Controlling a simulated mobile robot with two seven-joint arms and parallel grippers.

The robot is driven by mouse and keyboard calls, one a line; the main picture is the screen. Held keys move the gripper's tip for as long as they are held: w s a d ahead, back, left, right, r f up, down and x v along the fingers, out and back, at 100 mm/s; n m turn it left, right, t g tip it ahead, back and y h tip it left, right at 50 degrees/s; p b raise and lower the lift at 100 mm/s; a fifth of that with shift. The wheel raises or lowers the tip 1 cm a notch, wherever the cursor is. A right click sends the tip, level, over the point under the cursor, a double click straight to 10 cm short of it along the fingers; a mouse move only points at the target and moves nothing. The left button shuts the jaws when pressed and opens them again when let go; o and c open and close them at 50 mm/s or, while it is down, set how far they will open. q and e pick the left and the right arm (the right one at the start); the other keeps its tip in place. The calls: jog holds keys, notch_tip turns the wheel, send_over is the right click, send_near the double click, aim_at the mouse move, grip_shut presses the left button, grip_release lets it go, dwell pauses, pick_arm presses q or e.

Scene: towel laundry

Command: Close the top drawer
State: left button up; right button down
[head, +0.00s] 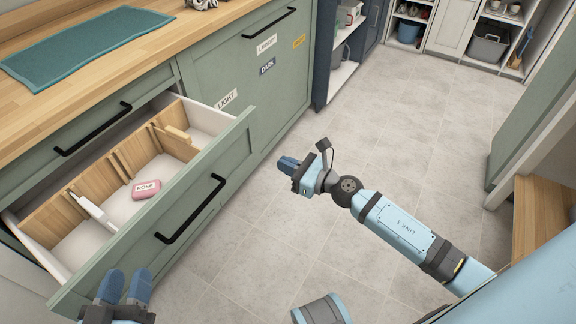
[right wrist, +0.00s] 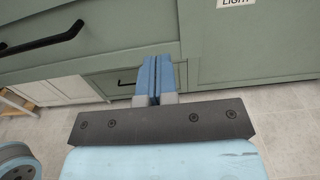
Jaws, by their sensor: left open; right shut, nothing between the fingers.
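The top drawer (head: 221,155) is green with a black bar handle (head: 191,209) and stands pulled out from the cabinet in the head view. Inside are wooden dividers, a pink bar marked ROSE (head: 146,189), a white brush-like item (head: 93,211) and a wooden piece (head: 178,133). My left gripper (head: 125,287) is open, in front of the drawer's near left end; whether it touches the front I cannot tell. My right gripper (head: 288,165) is shut and empty, over the floor to the right of the drawer; it also shows in the right wrist view (right wrist: 153,75).
A wooden countertop (head: 190,35) with a teal mat (head: 85,45) lies above the drawer. A closed green cabinet front (head: 262,80) labelled LIGHT and DARK is beyond it. The tiled floor (head: 380,130) is clear in the middle. A wooden surface (head: 540,215) stands at the right.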

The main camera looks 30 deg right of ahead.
aim_at(245, 147)
jog(key=x, duration=1)
jog(key=shift+w+a, duration=0.1)
jog(key=shift+a, duration=0.05)
pick_arm(q)
jog(key=shift+a+f, duration=0.1)
jog(key=shift+f, duration=0.3)
jog(key=shift+a, duration=0.1)
pick_arm(e)
jog(key=shift+w, duration=0.15)
